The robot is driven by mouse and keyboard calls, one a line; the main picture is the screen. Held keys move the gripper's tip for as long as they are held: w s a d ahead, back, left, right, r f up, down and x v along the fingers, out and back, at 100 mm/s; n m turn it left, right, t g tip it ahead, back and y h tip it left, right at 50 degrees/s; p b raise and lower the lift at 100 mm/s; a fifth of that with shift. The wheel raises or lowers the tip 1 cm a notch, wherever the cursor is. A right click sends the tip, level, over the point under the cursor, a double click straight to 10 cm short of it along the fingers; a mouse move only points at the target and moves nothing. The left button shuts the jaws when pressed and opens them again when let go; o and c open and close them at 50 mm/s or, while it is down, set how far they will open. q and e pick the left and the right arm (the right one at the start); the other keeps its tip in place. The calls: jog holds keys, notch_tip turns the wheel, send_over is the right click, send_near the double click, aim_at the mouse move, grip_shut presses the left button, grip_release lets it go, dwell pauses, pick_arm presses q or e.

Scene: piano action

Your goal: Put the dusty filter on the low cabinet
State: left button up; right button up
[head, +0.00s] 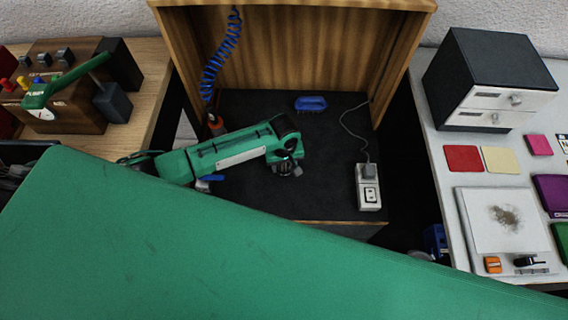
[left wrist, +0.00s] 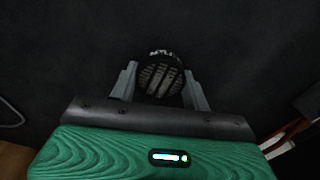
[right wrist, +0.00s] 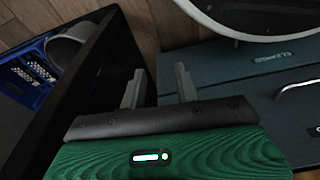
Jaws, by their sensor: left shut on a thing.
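The dusty filter (left wrist: 160,75) is a round, black-rimmed piece with pale slats, between the fingers of my left gripper (left wrist: 160,85). In the head view my left gripper (head: 287,168) is over the black floor of the wooden booth, and the filter is small and mostly hidden there. I cannot tell whether it touches the floor. My right gripper (right wrist: 158,88) is open and empty in the right wrist view. A grey-blue cabinet front (right wrist: 245,75) marked "CLEANED" is to its right; it may be the low cabinet. The head view does not clearly show this cabinet.
The booth (head: 300,45) has wooden walls, a blue coiled hose (head: 218,62), a blue brush (head: 311,103) and a power socket (head: 368,187). A large green surface (head: 200,250) hides the foreground. A white-rimmed round thing (right wrist: 225,28) and a blue crate (right wrist: 25,75) flank my right gripper.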

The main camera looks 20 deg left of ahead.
pick_arm(q)
jog(key=shift+f, duration=0.15)
jog(key=o, duration=0.9)
jog(key=shift+o, duration=0.2)
pick_arm(e)
jog(key=shift+f, duration=0.1)
pick_arm(q)
jog(key=shift+r, duration=0.4)
notch_tip(320, 180, up, 12)
jog(key=p, duration=0.1)
jog(key=shift+f+p, duration=0.2)
jog(key=shift+p, duration=0.1)
pick_arm(e)
jog(key=f, duration=0.1)
jog(key=s+f, duration=0.1)
jog(key=s+d+f, duration=0.1)
jog(key=f, duration=0.1)
jog(key=shift+s, duration=0.2)
